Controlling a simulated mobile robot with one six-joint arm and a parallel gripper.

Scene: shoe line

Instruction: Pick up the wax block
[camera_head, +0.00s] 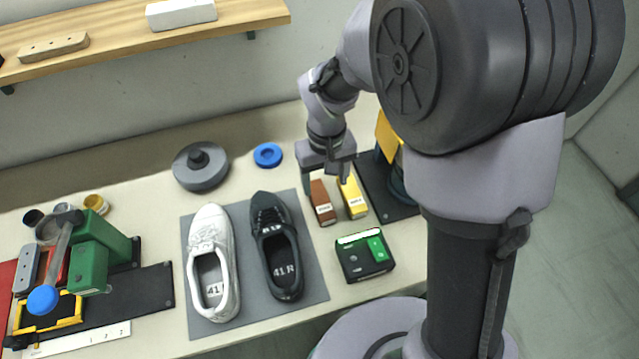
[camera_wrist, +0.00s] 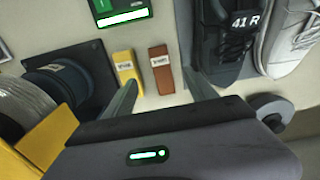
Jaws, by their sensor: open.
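Two small labelled blocks lie side by side on the table: a brown block (camera_head: 321,203) and a yellow block (camera_head: 353,197). Their label print is too small to read, so I cannot tell by label which is the wax block. My gripper (camera_head: 327,181) is open and empty, pointing down at the far ends of the blocks. In the wrist view, the brown block (camera_wrist: 160,70) shows between the open fingertips (camera_wrist: 162,78). The yellow block (camera_wrist: 128,74) shows just left of it, near the left fingertip. I cannot tell the exact height of the fingertips.
A black box with a green panel (camera_head: 365,256) stands in front of the blocks. Left of them, a grey mat (camera_head: 318,283) holds a white shoe (camera_head: 211,265) and a dark shoe (camera_head: 276,245).

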